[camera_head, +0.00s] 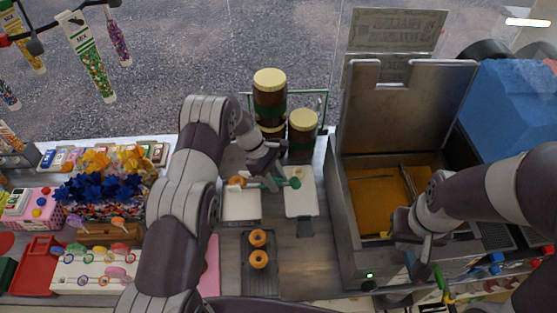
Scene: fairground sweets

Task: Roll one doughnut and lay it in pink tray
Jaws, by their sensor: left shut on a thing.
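My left gripper (268,175) is shut on a green-handled tool (294,183) above the white trays at the counter's middle. A brown ring doughnut (237,182) is at the left end of this tool; I cannot tell how it is held. Two more doughnuts (258,260) lie in a dark tray (260,283) nearer to me. A pink surface, perhaps the pink tray (212,268), shows beside my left forearm, which hides most of it. My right gripper (420,246) is at the front edge of the fryer; its fingers are too unclear to judge.
A white tray (241,211) and a white board (300,205) lie side by side on the counter. Jars with cream lids (303,121) stand behind. The open metal fryer (350,235) with orange oil is at right. Sweets and lollipops crowd the left.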

